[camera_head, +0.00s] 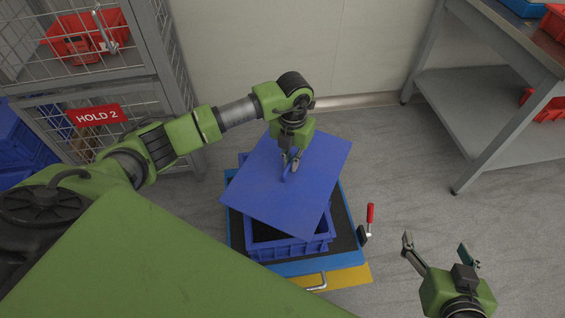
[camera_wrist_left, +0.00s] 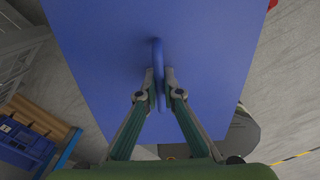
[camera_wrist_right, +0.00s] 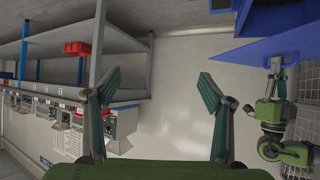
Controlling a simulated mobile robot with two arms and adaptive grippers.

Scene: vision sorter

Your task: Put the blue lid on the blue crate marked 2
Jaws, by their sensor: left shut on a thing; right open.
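The blue lid (camera_head: 262,190) is a flat rectangular plate with a raised handle (camera_wrist_left: 158,60). My left gripper (camera_head: 291,160) is shut on that handle, one finger on each side. The lid is over the blue crate (camera_head: 290,247) and turned relative to it, so the crate's front wall and a dark strip of its inside show. The lid hides most of the crate, and I cannot make out its number. The lid's edge also shows in the right wrist view (camera_wrist_right: 265,48). My right gripper (camera_head: 437,245) is open and empty, right of the crate.
The crate stands on a low black-topped platform (camera_head: 346,228) with blue edges. A red-handled clamp (camera_head: 370,214) is at its right side. A wire cage (camera_head: 75,66) with a "HOLD 2" sign (camera_head: 97,116) is at left. A grey bench (camera_head: 490,105) is at right. Floor between is clear.

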